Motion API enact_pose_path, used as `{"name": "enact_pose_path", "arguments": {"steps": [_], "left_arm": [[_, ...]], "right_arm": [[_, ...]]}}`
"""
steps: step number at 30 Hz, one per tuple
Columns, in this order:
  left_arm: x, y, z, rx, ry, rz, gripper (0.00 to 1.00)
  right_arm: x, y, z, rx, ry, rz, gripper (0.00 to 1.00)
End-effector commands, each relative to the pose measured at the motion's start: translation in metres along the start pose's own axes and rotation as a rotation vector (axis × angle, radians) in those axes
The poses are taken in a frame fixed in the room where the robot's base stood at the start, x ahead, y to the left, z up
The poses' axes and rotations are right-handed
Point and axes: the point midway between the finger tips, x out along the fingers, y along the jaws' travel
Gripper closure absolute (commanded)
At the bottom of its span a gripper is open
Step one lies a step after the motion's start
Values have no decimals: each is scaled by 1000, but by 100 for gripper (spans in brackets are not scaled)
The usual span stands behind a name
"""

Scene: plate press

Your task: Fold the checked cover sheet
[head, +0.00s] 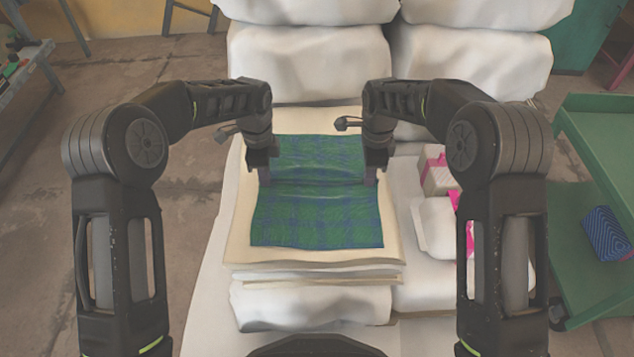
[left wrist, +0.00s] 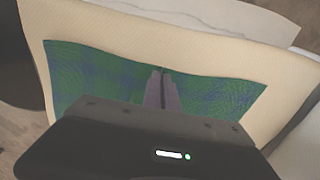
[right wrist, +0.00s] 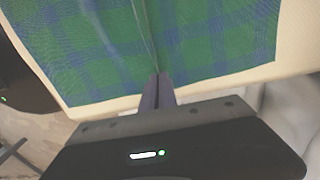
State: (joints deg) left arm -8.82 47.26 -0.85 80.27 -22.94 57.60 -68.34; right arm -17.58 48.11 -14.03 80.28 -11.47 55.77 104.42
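The blue-green checked cover sheet (head: 315,222) lies on a stack of cream sheets, with a raised ridge running across it between my grippers. My left gripper (head: 264,178) is at the sheet's left edge. In the left wrist view its fingers (left wrist: 162,78) are together on the cloth edge. My right gripper (head: 371,180) is at the sheet's right edge. In the right wrist view its fingers (right wrist: 157,82) are together at the cloth edge, where a crease in the sheet (right wrist: 205,40) starts. The cloth between the fingertips is mostly hidden.
The cream stack (head: 320,257) rests on white wrapped bundles (head: 310,307), with more bundles (head: 310,62) behind. A pink and white package (head: 438,175) lies right of the stack. A green shelf unit (head: 590,135) with a blue striped box (head: 607,232) stands at the far right.

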Motion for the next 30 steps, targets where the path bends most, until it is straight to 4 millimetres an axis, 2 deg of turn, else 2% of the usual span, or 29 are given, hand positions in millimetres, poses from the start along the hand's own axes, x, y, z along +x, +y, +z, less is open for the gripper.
{"name": "enact_pose_path", "arguments": {"steps": [17,30], "left_arm": [[0,1,0,0,-1,3,100],[-36,0,0,0,0,1,100]], "right_arm": [[-1,0,0,0,1,2,100],[-37,0,0,0,0,1,100]]}}
